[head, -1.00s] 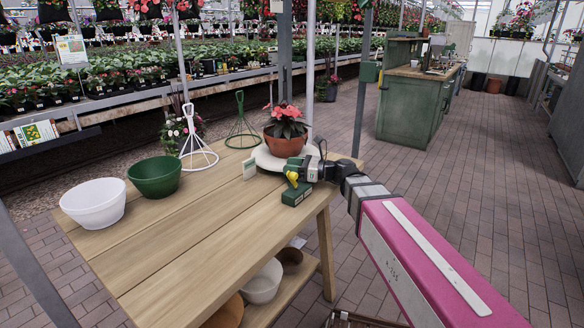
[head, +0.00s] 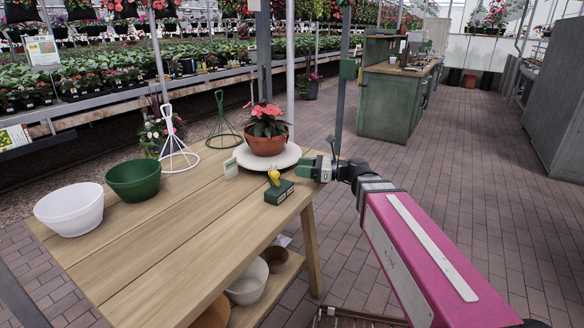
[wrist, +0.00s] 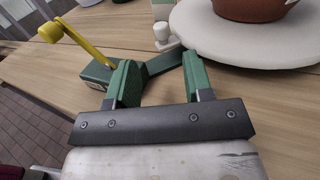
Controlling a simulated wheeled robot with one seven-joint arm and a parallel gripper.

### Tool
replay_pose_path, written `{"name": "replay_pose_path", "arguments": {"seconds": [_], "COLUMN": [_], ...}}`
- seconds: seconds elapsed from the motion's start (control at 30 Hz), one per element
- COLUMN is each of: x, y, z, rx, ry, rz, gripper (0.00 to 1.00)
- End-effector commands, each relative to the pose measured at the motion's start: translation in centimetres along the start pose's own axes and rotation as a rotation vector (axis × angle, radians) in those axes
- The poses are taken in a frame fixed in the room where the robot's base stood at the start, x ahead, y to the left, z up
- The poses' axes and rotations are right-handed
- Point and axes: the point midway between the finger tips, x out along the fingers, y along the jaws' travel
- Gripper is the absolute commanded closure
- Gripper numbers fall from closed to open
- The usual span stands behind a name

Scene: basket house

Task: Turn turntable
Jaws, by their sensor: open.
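The turntable is a white round disc (head: 262,166) at the table's far right corner. A terracotta pot with a red-flowered plant (head: 266,126) stands on it. Its edge and the pot's base show at the upper right of the wrist view (wrist: 225,38). A dark green block (head: 279,192) with a yellow crank arm (head: 273,177) stands in front of the disc; the crank also shows in the wrist view (wrist: 82,40). My gripper (head: 308,168) is just right of the disc. In the wrist view its green fingers (wrist: 160,76) are apart, with nothing seen held between them.
A small white card (head: 231,168) stands by the disc's left edge. White and green wire stands (head: 178,145), a green bowl (head: 134,180) and a white bowl (head: 70,208) are further left. The table's front middle (head: 170,235) is clear.

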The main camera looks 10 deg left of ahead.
Motion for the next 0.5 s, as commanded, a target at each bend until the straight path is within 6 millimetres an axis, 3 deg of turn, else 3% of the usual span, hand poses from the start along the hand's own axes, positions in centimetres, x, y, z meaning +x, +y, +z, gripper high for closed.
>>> {"name": "replay_pose_path", "arguments": {"seconds": [0.4, 0.43, 0.5], "x": [-0.85, -0.85, -0.79], "y": [0.01, 0.01, -0.11], "z": [-0.01, -0.01, 0.04], "rx": [0.000, 0.000, -0.004], "ry": [0.000, 0.000, 0.005], "rz": [0.001, 0.001, 0.006], "gripper": [0.53, 0.60, 0.82]}}
